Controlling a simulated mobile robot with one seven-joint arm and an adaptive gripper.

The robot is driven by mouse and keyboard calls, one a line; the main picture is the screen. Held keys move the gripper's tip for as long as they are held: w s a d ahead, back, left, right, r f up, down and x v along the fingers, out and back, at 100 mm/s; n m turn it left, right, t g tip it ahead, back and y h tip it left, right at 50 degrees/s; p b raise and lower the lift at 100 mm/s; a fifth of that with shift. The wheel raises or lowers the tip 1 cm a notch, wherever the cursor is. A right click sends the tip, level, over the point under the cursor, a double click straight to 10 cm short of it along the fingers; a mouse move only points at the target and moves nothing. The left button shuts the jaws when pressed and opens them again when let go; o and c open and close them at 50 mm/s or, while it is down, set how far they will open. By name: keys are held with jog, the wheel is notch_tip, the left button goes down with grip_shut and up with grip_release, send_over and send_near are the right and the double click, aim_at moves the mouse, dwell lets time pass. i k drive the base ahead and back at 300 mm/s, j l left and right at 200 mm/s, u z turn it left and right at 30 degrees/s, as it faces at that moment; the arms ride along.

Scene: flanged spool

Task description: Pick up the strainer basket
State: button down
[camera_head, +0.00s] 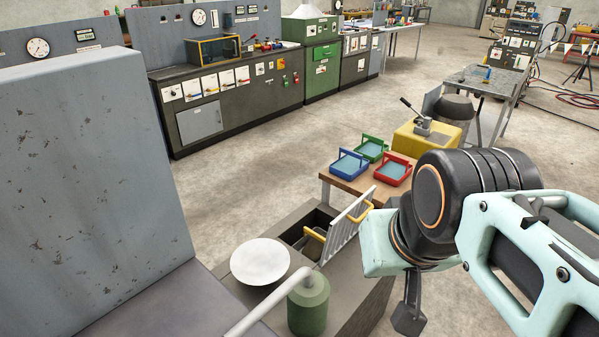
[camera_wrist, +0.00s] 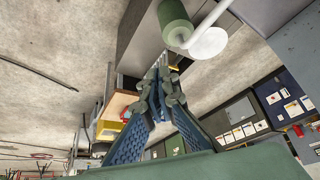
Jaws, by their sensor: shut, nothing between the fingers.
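The strainer basket appears to be the brownish piece with a yellow handle (camera_head: 314,235) inside the dark opening of a grey bench, in the head view. Only its top shows; the rest is hidden by the opening's walls and a raised slatted grate (camera_head: 345,228) with its own yellow handle. My gripper (camera_head: 408,318) hangs to the right of the opening, apart from the basket, partly hidden by my arm. In the wrist view its fingers (camera_wrist: 160,77) meet at the tips, shut and empty. I cannot make out the basket there.
A white round disc (camera_head: 260,262) and a green cylinder (camera_head: 308,305) with a pale bar stand beside the opening. Blue, green and red trays (camera_head: 392,170) sit on a wooden table behind it, near a yellow block (camera_head: 427,138). A tall grey panel (camera_head: 90,170) rises at left.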

aim_at(312, 245)
jog(key=i+l+u, duration=0.1)
jog(key=u, duration=0.75)
jog(key=l+u, duration=0.3)
jog(key=i+l+u, duration=0.1)
jog(key=l+u, duration=0.15)
jog(key=l, duration=0.25)
jog(key=l+u, duration=0.2)
jog(key=l, duration=0.55)
jog(key=l+u, duration=0.25)
jog(key=l, duration=1)
jog(key=k+l, duration=0.15)
jog(key=l, duration=0.35)
jog(key=l+u, duration=0.1)
jog(key=l, duration=0.4)
jog(key=k+l, duration=0.15)
jog(key=l, duration=0.35)
